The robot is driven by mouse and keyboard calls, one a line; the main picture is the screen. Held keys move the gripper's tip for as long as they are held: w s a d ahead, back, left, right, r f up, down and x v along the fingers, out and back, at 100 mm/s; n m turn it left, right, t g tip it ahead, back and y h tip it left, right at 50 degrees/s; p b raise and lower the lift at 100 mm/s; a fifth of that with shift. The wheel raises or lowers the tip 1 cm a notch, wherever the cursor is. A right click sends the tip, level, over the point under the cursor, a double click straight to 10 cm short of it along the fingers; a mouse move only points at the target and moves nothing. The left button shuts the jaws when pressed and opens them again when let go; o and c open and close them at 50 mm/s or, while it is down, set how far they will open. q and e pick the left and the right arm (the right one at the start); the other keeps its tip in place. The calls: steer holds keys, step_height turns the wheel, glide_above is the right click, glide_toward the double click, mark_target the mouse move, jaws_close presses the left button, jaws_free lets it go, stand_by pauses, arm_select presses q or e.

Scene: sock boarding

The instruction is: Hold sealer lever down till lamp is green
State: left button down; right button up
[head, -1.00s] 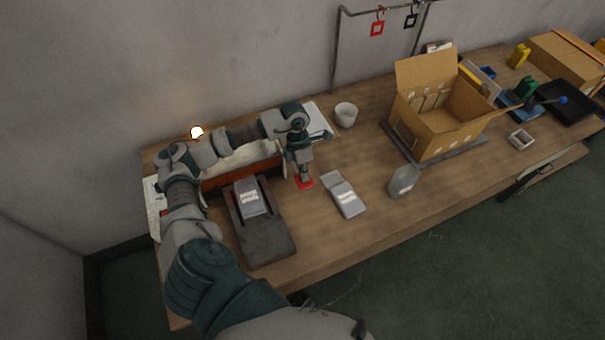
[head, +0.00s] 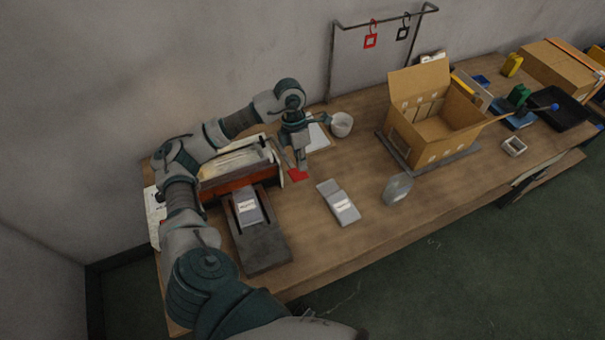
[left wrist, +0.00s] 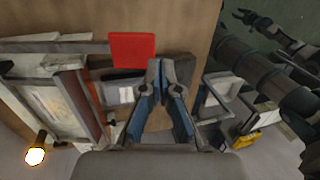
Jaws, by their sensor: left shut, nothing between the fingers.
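The sealer (head: 238,182) has a red-brown front and stands at the left end of the table. Its lever ends in a red pad (head: 297,175), which also shows in the left wrist view (left wrist: 132,50). My left gripper (head: 303,165) is shut and empty, right at the pad; its fingertips (left wrist: 161,68) appear beside the pad's edge. I cannot tell whether they touch it. The lamp (left wrist: 35,156) glows whitish with an orange rim, not green; in the head view it is hidden, apparently behind my left arm. Dark arm parts, apparently my right arm with its gripper (left wrist: 244,17), show at upper right.
A grey block with a labelled pouch (head: 248,206) stands before the sealer. Another grey pouch (head: 340,203) and a clear-looking packet (head: 398,188) lie to the right. Front table space is clear.

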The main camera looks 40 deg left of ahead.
arm_select(q)
steer(key=shift+v, duration=0.85)
steer(key=shift+s+a+r, duration=0.1)
steer(key=shift+a+r, duration=0.05)
steer(key=shift+a, duration=0.3)
steer(key=shift+d+r, duration=0.1)
steer(key=shift+d, duration=0.4)
steer(key=shift+a, duration=0.35)
